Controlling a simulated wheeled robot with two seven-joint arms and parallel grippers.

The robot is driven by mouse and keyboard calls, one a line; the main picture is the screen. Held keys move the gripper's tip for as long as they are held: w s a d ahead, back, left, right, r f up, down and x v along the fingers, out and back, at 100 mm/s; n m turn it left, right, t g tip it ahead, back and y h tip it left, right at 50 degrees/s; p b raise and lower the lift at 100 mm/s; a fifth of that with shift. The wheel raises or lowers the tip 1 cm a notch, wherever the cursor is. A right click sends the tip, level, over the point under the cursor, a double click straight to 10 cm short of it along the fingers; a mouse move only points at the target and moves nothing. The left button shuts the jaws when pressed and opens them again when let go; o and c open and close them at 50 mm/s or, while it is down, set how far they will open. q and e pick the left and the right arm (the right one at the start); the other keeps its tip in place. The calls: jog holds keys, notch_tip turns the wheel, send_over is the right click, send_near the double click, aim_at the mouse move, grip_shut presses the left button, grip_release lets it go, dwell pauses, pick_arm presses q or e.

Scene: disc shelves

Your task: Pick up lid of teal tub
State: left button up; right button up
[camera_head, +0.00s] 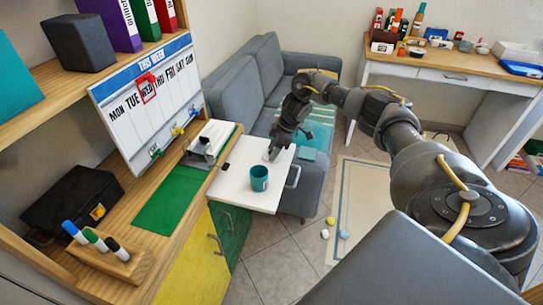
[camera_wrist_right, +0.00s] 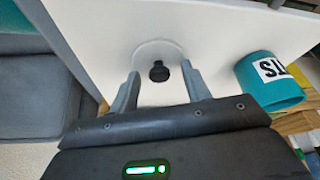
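The teal tub (camera_head: 259,181) stands upright and open on a white pull-out board (camera_head: 238,190). It also shows at the right of the right wrist view (camera_wrist_right: 272,82), with dark lettering on a white label. A pale round lid (camera_wrist_right: 152,48) with a black knob (camera_wrist_right: 159,71) lies flat on the board beside the tub. My right gripper (camera_wrist_right: 160,69) is open, its two fingers apart on either side of the knob, with gaps showing on both sides. In the head view the right gripper (camera_head: 274,151) is low over the board's far part. My left gripper is not in view.
A wooden shelf with a green mat (camera_head: 170,204), black box (camera_head: 73,207) and marker holder (camera_head: 106,262) is at left. A grey sofa (camera_head: 258,75) stands behind the board. A cluttered desk (camera_head: 460,70) is at the back right.

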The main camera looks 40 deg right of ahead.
jog(key=c, duration=0.5)
grip_shut()
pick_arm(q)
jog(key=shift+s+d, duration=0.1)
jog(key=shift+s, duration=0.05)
pick_arm(e)
jog(key=shift+r, duration=0.15)
